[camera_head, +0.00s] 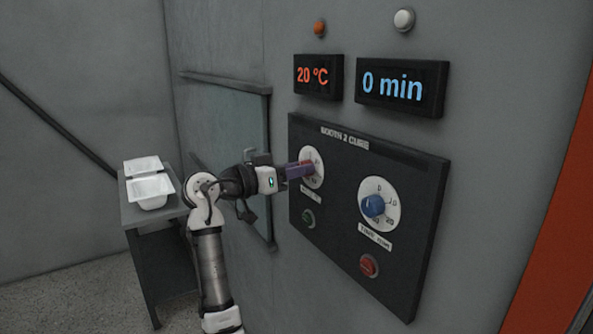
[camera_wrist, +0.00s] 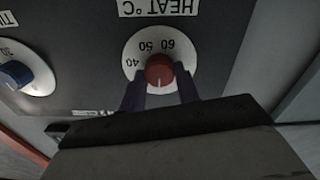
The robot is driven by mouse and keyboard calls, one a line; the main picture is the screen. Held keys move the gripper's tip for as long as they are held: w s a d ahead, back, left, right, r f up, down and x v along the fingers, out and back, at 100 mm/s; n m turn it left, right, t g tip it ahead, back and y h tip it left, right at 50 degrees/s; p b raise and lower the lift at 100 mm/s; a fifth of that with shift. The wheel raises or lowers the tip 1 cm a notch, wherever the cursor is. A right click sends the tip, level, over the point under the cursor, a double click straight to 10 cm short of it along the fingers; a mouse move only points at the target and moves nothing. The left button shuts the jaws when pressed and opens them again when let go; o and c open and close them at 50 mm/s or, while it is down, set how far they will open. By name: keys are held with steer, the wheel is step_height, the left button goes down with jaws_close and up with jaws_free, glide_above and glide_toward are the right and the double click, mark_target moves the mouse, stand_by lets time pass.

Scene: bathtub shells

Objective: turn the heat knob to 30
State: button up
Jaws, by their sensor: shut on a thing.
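The heat knob is red and sits on a white dial on the dark panel. In the wrist view the red knob (camera_wrist: 159,68) is between the two fingers of my gripper (camera_wrist: 160,92), which is shut on it. In the head view my gripper (camera_head: 300,170) reaches the heat dial (camera_head: 317,158) and hides most of the knob. The orange display (camera_head: 318,76) reads 20 °C.
A blue time knob (camera_head: 373,206) is to the right on the same panel (camera_head: 420,200). A green button (camera_head: 308,218) and a red button (camera_head: 368,266) sit below. The blue display (camera_head: 402,87) reads 0 min. White tubs (camera_head: 150,190) stand on a table at left.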

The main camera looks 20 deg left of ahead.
steer(key=m+b, duration=0.8)
steer(key=m, duration=0.1)
steer(key=shift+s+d+b, duration=0.1)
steer(key=shift+d+b, duration=0.05)
steer(key=shift+b, duration=0.25)
steer(key=shift+m, duration=0.4)
steer(key=o, duration=1)
steer(key=b+v, duration=0.3)
steer(key=v, duration=1.1)
